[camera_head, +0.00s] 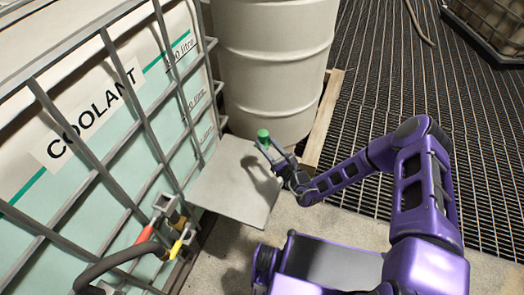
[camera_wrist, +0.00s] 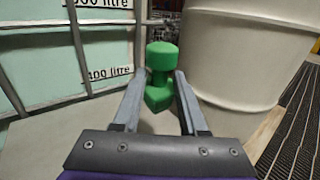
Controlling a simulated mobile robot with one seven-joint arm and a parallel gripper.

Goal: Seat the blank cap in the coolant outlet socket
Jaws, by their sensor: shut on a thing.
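The green blank cap (camera_head: 263,133) is held between the fingers of my gripper (camera_head: 264,146), above a grey plate beside the coolant tank. In the wrist view the cap (camera_wrist: 161,57) stands upright, with a wide round head, a narrower neck and a wider lower part. The two fingers of my gripper (camera_wrist: 159,80) close on it from both sides. A fitting (camera_head: 166,205) with a brass-coloured part sits low on the front of the tank, left of and nearer than my gripper. I cannot tell whether its opening is the coolant outlet socket.
The caged coolant tank (camera_head: 110,120) fills the left. A black hose (camera_head: 112,262) with a red collar and a yellow-ended fitting (camera_head: 178,248) are near the fitting. A pale drum (camera_head: 275,65) stands behind my gripper. The grey plate (camera_head: 225,190) is bare. Floor grating lies right.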

